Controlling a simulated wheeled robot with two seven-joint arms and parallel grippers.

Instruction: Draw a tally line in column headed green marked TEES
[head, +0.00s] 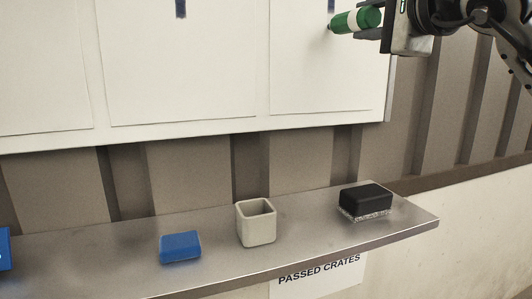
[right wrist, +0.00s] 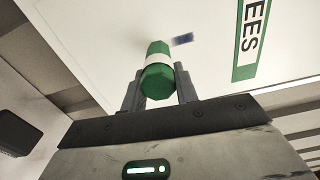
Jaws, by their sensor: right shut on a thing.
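My right gripper (head: 366,20) is at the top right of the head view, shut on a green marker with a white band (head: 345,21). The marker points left, its tip at the lower end of a short dark blue mark (head: 331,6) on the white board (head: 250,121). I cannot tell whether the tip touches. In the right wrist view the marker (right wrist: 158,75) sits between the two fingers (right wrist: 159,92), near the blue mark (right wrist: 182,39). A green-edged header (right wrist: 251,38) reading "EES" is at upper right there, its first letter cut off. My left gripper is out of view.
Below the board, a grey shelf (head: 110,262) holds a blue block (head: 180,247), an empty beige cup (head: 256,225) and a black eraser (head: 366,197). A "PASSED CRATES" sign (head: 318,272) hangs beneath. Another blue mark (head: 181,8) is in the middle column.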

